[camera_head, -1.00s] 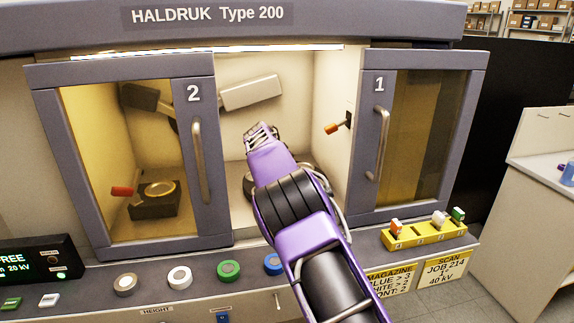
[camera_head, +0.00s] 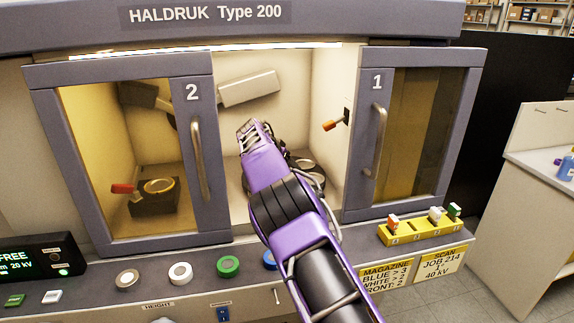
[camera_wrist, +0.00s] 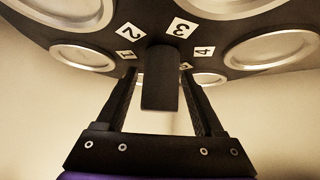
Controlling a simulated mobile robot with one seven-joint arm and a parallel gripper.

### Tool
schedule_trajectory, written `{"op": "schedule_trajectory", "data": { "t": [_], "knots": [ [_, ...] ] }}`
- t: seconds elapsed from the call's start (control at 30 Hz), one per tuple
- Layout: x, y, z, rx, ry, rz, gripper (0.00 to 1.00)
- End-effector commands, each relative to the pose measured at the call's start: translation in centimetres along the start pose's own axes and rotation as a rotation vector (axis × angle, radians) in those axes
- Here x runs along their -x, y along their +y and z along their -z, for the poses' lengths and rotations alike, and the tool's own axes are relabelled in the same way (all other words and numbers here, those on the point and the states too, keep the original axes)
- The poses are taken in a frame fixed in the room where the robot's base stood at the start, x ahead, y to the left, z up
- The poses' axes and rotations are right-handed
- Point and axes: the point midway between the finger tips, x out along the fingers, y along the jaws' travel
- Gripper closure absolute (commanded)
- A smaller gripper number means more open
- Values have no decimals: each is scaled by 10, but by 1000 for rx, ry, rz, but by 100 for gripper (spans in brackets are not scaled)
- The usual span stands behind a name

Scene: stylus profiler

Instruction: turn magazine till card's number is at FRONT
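The magazine is a dark disc (camera_wrist: 212,52) with silver-rimmed round seats and white number labels around its hub; 2, 3 and 4 are readable in the wrist view. A dark upright block (camera_wrist: 160,80) stands at its middle. My gripper (camera_wrist: 159,74) has one finger on each side of this block, with narrow gaps visible. In the head view my gripper (camera_head: 252,130) is inside the open middle of the chamber, and my arm hides most of the magazine. The card (camera_head: 385,277) on the front reads MAGAZINE, BLUE > 3, WHITE > 2, FRONT: 2.
Door 2 (camera_head: 194,150) stands left of the opening and door 1 (camera_head: 378,140) right. An orange-handled lever (camera_head: 330,126) juts from the right inner wall. A yellow rack (camera_head: 405,236) with coloured-handled pieces sits on the right ledge. Buttons (camera_head: 228,266) line the front ledge.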

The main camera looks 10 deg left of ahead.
Motion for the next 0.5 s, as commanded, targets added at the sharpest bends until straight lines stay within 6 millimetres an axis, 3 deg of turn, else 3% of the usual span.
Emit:
{"op": "schedule_trajectory", "data": {
  "t": [0.3, 0.5],
  "knots": [
    [3, 0, 2, 0, 3, 1, 29],
    [26, -1, 1, 0, 2, 3, 29]
  ]
}}
